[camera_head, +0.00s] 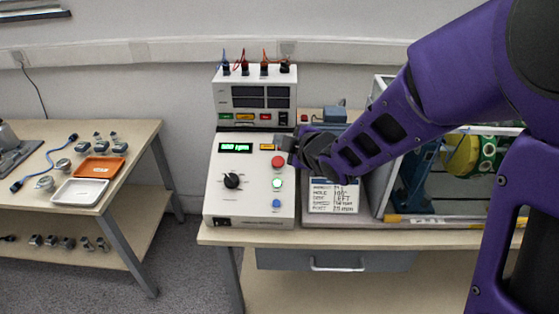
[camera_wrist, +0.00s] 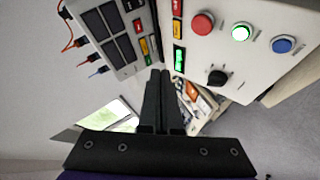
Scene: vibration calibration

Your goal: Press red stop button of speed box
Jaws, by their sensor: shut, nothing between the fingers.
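The speed box (camera_head: 238,190) stands on the bench, a white box with a lit green display (camera_head: 235,147), a black knob (camera_head: 231,180) and a column of buttons. Its red stop button (camera_head: 278,162) sits at the upper right of the panel, above a lit green button (camera_head: 277,183) and a blue button (camera_head: 276,203). The red button also shows in the wrist view (camera_wrist: 203,23). My gripper (camera_head: 288,150) is shut and empty, close to the red button at its upper right in the head view. In the wrist view its fingers (camera_wrist: 164,80) appear apart from the button.
A second white unit (camera_head: 255,97) with dark displays and cables stands behind the speed box. A text panel (camera_head: 333,198) and a framed machine (camera_head: 450,175) stand to the right. A side table (camera_head: 130,150) with trays is at left, past a floor gap.

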